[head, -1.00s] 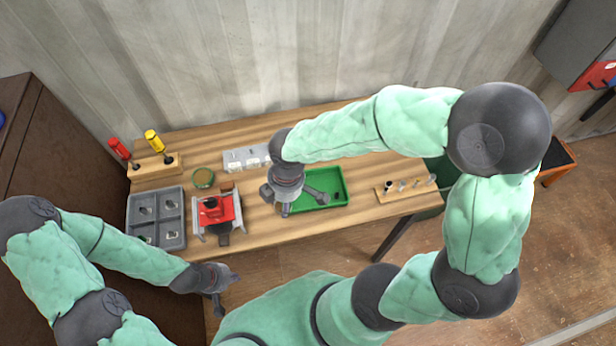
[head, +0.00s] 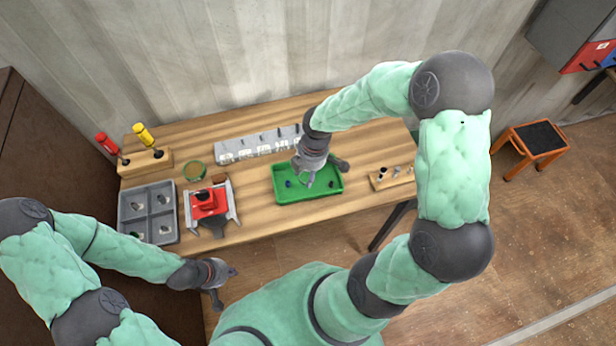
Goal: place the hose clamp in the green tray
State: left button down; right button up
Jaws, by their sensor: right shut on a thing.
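The green tray (head: 291,194) lies on the wooden workbench, right of the middle. My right gripper (head: 309,183) is over the tray, pointing down. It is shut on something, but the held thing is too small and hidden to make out. A small dark bluish thing (head: 289,183) shows in the left part of the tray, close by the gripper's fingers. I cannot tell for sure whether either is the hose clamp. My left gripper (head: 226,285) is empty off the bench's front edge, with its fingers apart.
A red vise-like fixture (head: 207,203) stands left of the tray. A grey divided tray (head: 148,213) is at the far left. A small peg block (head: 391,178) is at right.

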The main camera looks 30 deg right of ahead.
jog(key=shift+d+f+b, duration=0.1)
jog(key=shift+f+b, duration=0.2)
jog(key=shift+f, duration=1.4)
jog(key=shift+f, duration=0.15)
jog(key=o, duration=0.9)
jog(key=shift+w+r, duration=0.1)
jog(key=shift+r, duration=0.2)
jog(key=r, duration=0.4)
jog(key=d+r+p, duration=0.1)
jog(key=r, duration=0.2)
jog(key=r+p, duration=0.1)
jog(key=r, duration=0.3)
jog(key=shift+s+d+r, duration=0.2)
jog(key=shift+s+r, duration=0.05)
jog(key=shift+r, duration=0.05)
